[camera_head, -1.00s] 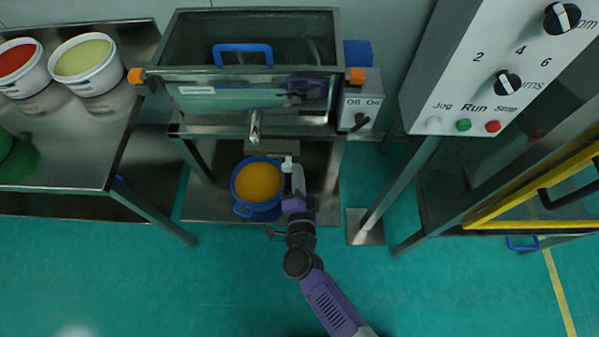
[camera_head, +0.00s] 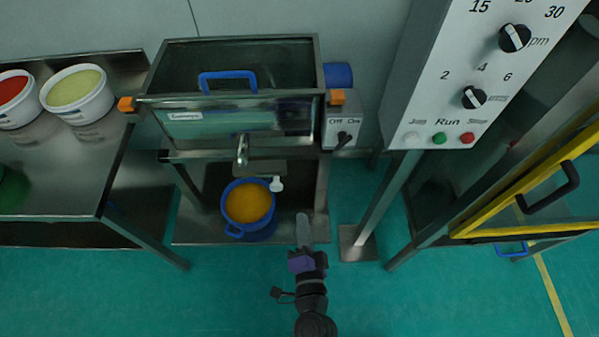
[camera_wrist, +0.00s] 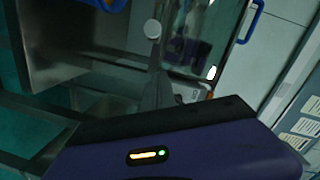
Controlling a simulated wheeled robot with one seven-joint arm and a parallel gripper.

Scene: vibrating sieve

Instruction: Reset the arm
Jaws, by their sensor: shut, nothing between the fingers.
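My gripper (camera_head: 303,222) is in the lower middle of the head view, shut and empty, at the front of the sieve's lower shelf. It is apart from the blue bucket (camera_head: 232,226) of orange material, which stands to its left below the sieve spout (camera_head: 242,150). In the wrist view my gripper (camera_wrist: 153,84) points away over a dark purple housing, and a round white knob shape (camera_wrist: 152,28) shows beyond its tip. A piece of blue rim or handle shows at the top left of the wrist view.
The sieve machine (camera_head: 235,122) has a blue-handled lid and an Off/On switch box (camera_head: 338,130). A control panel (camera_head: 430,125) on a stand is to the right, beside a yellow-framed machine (camera_head: 500,222). Tubs stand on the left table (camera_head: 60,200). The green floor in front is clear.

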